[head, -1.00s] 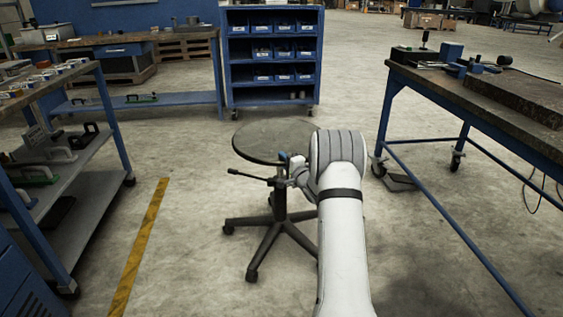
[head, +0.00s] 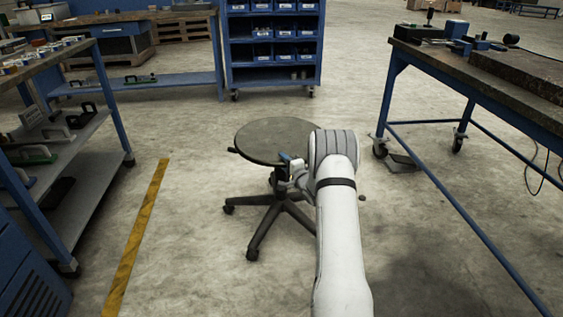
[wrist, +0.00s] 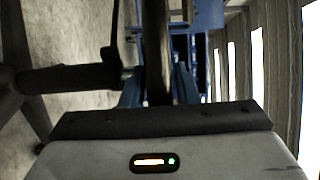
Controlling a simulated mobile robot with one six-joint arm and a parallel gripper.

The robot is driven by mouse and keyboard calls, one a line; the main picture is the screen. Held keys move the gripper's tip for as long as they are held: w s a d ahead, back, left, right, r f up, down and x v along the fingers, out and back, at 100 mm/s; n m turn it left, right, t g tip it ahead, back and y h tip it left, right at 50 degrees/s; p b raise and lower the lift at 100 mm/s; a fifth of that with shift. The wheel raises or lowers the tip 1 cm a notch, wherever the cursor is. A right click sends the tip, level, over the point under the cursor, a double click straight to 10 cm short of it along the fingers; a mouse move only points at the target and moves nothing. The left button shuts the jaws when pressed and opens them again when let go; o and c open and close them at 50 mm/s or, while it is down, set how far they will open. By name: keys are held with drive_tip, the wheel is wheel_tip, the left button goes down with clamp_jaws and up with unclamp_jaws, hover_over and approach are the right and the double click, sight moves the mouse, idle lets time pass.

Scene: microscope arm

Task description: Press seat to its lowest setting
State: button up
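The stool's round dark seat (head: 272,138) stands low over its five-legged base (head: 262,225), with little column showing between. My gripper (head: 287,165) is at the seat's near right edge. In the wrist view, which is turned sideways, the seat (wrist: 157,45) shows edge-on as a dark upright band. My gripper's blue fingers (wrist: 158,90) lie on both sides of it, close against it, so it looks shut on the seat rim. The dark column (wrist: 70,78) and a lever (wrist: 110,50) are left of the seat there. In the head view, only the lever's tip (head: 233,150) shows past the seat.
A workbench (head: 480,85) stands to the right and a shelf rack (head: 80,150) to the left. A blue bin cabinet (head: 275,45) is behind the stool. The floor around the stool is clear, with a yellow line (head: 138,235) at left.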

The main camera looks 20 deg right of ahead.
drive_tip(key=shift+o, duration=1.3)
drive_tip(key=shift+r, duration=0.1)
drive_tip(key=s+p, duration=0.2)
drive_tip(key=s, duration=0.5)
drive_tip(key=shift+s+d+p, duration=0.35)
drive_tip(key=shift+d+p, duration=0.05)
